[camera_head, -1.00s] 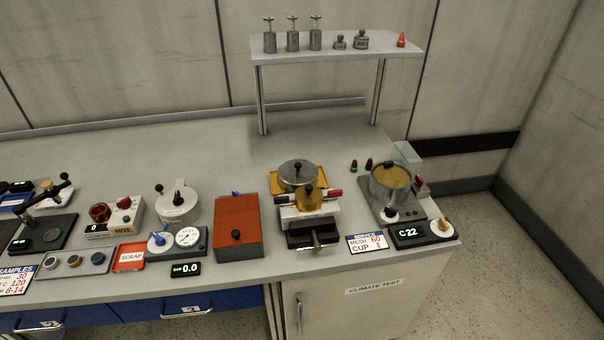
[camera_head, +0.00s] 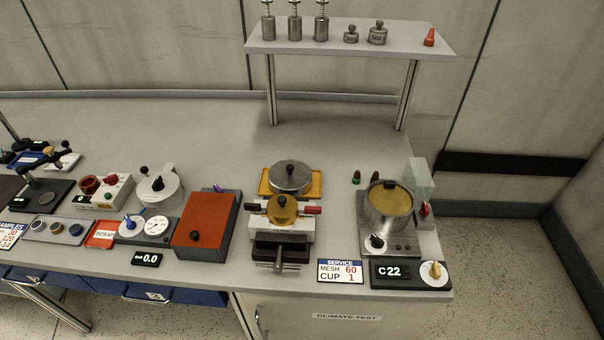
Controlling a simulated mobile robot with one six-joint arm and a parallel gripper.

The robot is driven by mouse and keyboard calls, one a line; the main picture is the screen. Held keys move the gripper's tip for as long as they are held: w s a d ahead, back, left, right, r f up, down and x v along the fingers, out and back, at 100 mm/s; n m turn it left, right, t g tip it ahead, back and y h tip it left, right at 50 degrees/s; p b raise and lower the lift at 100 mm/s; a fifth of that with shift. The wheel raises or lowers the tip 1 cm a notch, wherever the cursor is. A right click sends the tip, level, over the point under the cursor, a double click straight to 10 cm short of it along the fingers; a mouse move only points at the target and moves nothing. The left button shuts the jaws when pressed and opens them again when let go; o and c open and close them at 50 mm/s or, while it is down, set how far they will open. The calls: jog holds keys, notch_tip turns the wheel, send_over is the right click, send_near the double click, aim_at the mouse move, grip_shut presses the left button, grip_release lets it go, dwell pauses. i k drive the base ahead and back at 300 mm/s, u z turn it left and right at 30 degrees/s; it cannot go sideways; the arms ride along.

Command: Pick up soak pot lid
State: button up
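A steel pot (camera_head: 388,218) stands on a grey heater unit at the right end of the bench. Its top is filled by an amber disc (camera_head: 391,198) with a small dark knob near its back edge; this looks like a lid on the pot, though I cannot be sure. A round silver lid-like piece (camera_head: 290,179) with a black knob sits on a yellow tray to the left. I cannot tell for certain which of the two is the soak pot lid. My gripper is not in view.
A shelf (camera_head: 350,44) with metal weights stands behind. A brass-topped device (camera_head: 282,209) sits in front of the tray. A red-topped box (camera_head: 206,222) is left of it. A C 22 display (camera_head: 392,271) sits at the front edge. The bench behind is clear.

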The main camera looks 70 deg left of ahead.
aim_at(293, 176)
jog(key=u, duration=0.45)
jog(key=i, duration=0.3)
jog(key=z, duration=0.65)
jog(key=k, duration=0.15)
jog(key=u, duration=2.95)
jog(key=k, duration=0.25)
jog(key=u, duration=1.65)
